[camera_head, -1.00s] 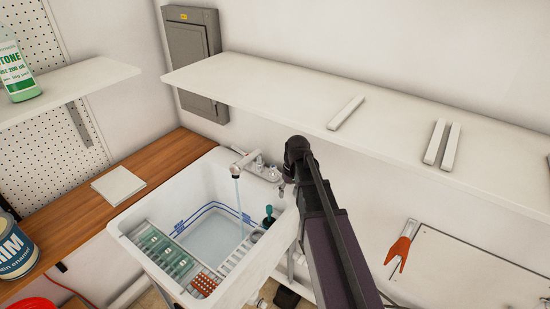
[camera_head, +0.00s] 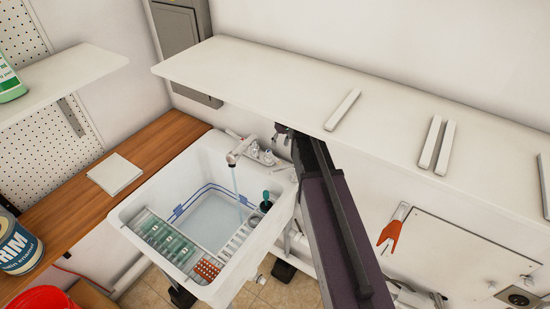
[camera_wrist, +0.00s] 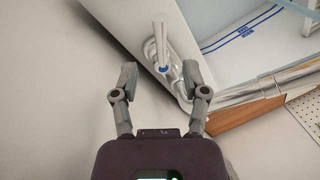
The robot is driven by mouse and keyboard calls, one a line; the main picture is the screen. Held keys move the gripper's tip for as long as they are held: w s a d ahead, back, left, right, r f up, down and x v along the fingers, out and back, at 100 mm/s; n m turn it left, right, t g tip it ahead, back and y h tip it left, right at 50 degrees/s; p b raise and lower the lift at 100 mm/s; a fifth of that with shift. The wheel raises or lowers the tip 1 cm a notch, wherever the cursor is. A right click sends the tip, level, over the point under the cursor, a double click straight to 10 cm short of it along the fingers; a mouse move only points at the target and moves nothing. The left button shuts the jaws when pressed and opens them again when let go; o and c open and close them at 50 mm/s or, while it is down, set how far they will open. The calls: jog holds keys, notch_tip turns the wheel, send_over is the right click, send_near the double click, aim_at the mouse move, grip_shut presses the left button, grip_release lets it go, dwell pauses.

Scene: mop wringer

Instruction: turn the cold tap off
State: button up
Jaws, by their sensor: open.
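The chrome faucet (camera_head: 240,147) stands at the back edge of the white sink (camera_head: 150,203), and a stream of water (camera_head: 236,180) runs from its spout. Small handles (camera_head: 267,157) sit beside the spout. In the wrist view, a tap handle (camera_wrist: 159,42) with a blue mark at its hub lies beyond and between my fingertips, apart from both. The chrome faucet body is partly hidden by the right finger. My gripper (camera_wrist: 160,76) is open and empty. In the head view, my gripper (camera_head: 283,131) is small and dark, just right of the handles, near the shelf's front edge.
A long white shelf (camera_head: 250,80) overhangs the tap area, close to my arm. The sink holds a green-and-white rack (camera_head: 165,240) and a dark teal item (camera_head: 266,200). A wooden counter (camera_head: 80,200) is at left.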

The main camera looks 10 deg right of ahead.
aim_at(276, 158)
jog(key=shift+f, duration=0.15)
jog(key=shift+s+a+f+b, duration=0.1)
jog(key=shift+a+f+b, duration=0.15)
jog(key=shift+f+b, duration=0.95)
jog(key=shift+s+a+f+b, duration=0.1)
jog(key=shift+a+f+b, duration=0.1)
jog(key=shift+f+b, duration=1)
jog(key=shift+a+f+b, duration=0.25)
jog(key=shift+f+b, duration=0.9)
jog(key=shift+b, duration=0.1)
grip_shut()
